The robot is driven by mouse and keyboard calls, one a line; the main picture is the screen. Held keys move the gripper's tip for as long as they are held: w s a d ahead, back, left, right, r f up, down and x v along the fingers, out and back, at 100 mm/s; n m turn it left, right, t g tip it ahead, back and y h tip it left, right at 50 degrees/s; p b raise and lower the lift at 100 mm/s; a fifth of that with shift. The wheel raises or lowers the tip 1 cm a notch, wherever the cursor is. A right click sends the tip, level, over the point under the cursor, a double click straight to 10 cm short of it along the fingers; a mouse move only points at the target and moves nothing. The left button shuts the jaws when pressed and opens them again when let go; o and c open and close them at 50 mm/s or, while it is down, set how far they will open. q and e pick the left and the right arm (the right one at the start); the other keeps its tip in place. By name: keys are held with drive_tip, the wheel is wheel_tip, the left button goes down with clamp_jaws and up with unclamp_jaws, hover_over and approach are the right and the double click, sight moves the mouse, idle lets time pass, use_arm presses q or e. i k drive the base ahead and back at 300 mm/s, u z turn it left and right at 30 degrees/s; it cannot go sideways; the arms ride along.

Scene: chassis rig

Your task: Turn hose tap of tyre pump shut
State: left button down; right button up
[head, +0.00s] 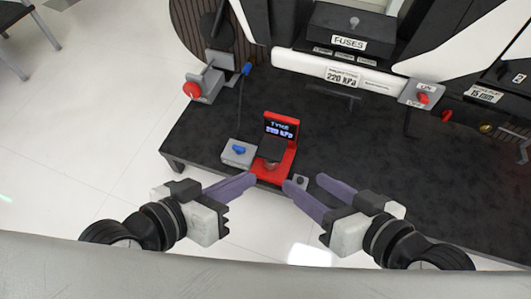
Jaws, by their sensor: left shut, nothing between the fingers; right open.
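The red tyre pump (288,160) stands near the front edge of the dark table, with a small screen headed TYRE and a dark grey pad. Left of it is a grey box with a blue handle (239,149), which looks like the hose tap. I cannot tell whether the tap is open or shut. My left gripper (250,179) is shut and empty, just in front of the pump and the grey box.
A grey unit with a red knob (192,90) stands at the table's left edge. A FUSES box (350,30), a white bar with a 220 kPa label (341,76) and a red switch (423,98) are at the back. The dark table (380,150) is clear at centre right.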

sight(239, 149)
drive_tip(key=k, duration=0.45)
drive_tip(key=u, duration=0.6)
drive_tip(key=i, duration=1.15)
drive_tip(key=u, duration=0.55)
